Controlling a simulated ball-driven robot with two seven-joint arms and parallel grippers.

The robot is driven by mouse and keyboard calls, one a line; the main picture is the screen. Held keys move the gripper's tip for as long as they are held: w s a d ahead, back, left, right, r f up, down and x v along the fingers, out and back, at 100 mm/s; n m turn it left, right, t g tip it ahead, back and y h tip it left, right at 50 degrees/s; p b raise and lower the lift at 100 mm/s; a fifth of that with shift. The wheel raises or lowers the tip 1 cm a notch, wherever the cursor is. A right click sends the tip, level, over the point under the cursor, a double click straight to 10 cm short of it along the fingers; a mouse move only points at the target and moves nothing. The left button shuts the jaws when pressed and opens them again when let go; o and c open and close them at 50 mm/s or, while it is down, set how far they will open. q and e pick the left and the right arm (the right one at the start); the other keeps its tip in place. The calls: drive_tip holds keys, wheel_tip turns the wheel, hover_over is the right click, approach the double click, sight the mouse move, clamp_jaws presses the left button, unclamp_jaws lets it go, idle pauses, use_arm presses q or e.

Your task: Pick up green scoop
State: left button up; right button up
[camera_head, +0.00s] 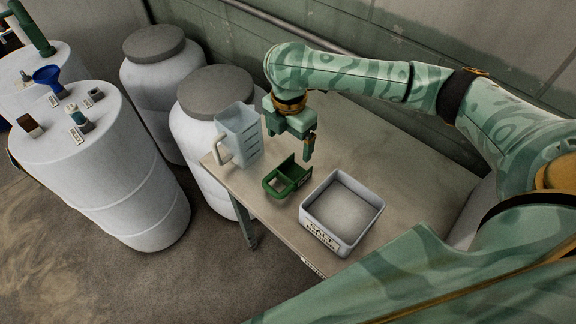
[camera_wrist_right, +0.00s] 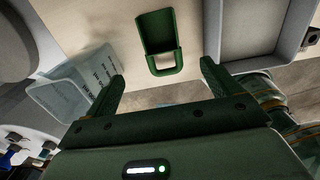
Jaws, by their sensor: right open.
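The green scoop (camera_head: 284,181) lies on the tabletop, its open loop handle toward the table's front edge. It also shows in the right wrist view (camera_wrist_right: 159,34), ahead of the fingers and apart from them. My right gripper (camera_head: 306,150) hangs just above and behind the scoop, pointing down. In the right wrist view its two fingers (camera_wrist_right: 163,75) are spread wide with nothing between them. My left gripper is not in the frames.
A clear measuring jug (camera_head: 240,137) stands left of the scoop, close to my right gripper. A white open bin (camera_head: 331,231) stands right of it. The table (camera_head: 378,148) is bare behind them. White drums (camera_head: 150,185) and lidded barrels (camera_head: 208,135) stand to the left.

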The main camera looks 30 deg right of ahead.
drive_tip(key=b, duration=0.2)
hover_over(288, 175)
drive_tip(key=s, duration=0.2)
wheel_tip(288, 175, down, 5)
drive_tip(key=f, duration=0.1)
drive_tip(key=f+b, duration=0.1)
drive_tip(key=f, duration=0.1)
drive_tip(key=shift+w+a+f, duration=0.2)
drive_tip(key=shift+w+a, duration=0.05)
drive_tip(key=shift+a, duration=0.1)
drive_tip(key=shift+f+b, duration=0.35)
drive_tip(key=shift+f, duration=0.15)
drive_tip(key=shift+s+f, duration=0.1)
drive_tip(key=shift+f, duration=0.15)
wheel_tip(288, 175, down, 5)
drive_tip(key=b, duration=0.3)
drive_tip(key=shift+r, duration=0.15)
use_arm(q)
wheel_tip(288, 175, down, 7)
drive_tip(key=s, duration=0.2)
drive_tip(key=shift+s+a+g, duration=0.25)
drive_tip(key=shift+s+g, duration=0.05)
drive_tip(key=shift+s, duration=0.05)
use_arm(e)
drive_tip(key=shift+r, duration=0.15)
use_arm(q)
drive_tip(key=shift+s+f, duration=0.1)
use_arm(e)
drive_tip(key=c, duration=1.1)
